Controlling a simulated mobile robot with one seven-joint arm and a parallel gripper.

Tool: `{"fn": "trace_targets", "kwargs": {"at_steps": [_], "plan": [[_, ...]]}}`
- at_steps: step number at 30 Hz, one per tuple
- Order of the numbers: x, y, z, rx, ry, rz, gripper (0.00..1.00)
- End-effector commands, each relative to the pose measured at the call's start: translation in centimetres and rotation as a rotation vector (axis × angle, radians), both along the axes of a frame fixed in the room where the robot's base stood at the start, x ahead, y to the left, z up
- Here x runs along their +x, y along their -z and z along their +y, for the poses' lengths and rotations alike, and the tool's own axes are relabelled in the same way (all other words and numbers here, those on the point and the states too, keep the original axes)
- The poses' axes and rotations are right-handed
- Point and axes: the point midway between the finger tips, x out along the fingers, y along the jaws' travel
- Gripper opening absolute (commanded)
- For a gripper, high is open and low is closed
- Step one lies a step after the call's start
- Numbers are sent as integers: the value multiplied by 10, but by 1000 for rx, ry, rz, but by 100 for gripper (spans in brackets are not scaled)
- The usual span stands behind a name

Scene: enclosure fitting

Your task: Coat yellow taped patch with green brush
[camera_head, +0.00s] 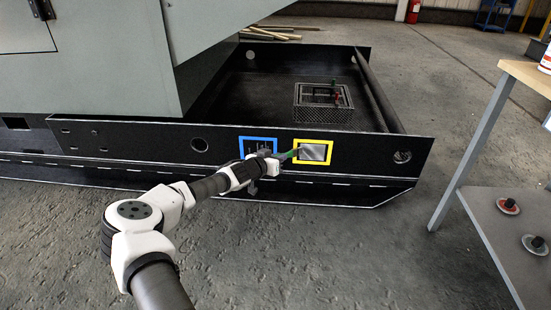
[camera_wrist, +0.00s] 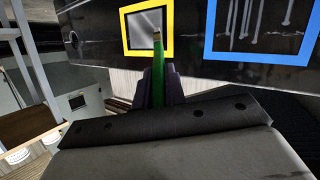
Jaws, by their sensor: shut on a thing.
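The yellow taped patch (camera_head: 314,152) is on the black side panel, a yellow frame around a grey, coated-looking area. In the wrist view the yellow taped patch (camera_wrist: 146,30) is at the top, left of the blue frame. My gripper (camera_head: 262,163) is shut on the green brush (camera_head: 288,155), in front of the panel. In the wrist view the green brush (camera_wrist: 158,68) points up from my gripper (camera_wrist: 158,88), its tip over the lower right part of the patch. I cannot tell whether the bristles touch the panel.
A blue taped patch (camera_head: 257,139) with pale drip marks is left of the yellow one. A mesh basket (camera_head: 323,104) with a red and a green handle stands on the deck behind the panel. A wood-topped table (camera_head: 530,76) with a lower grey shelf stands at right. Floor between is clear.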

Motion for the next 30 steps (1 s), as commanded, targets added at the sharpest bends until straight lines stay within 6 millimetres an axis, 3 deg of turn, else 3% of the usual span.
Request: {"fn": "trace_targets", "kwargs": {"at_steps": [30], "plan": [[0,1,-48,-2,2,0,0]]}}
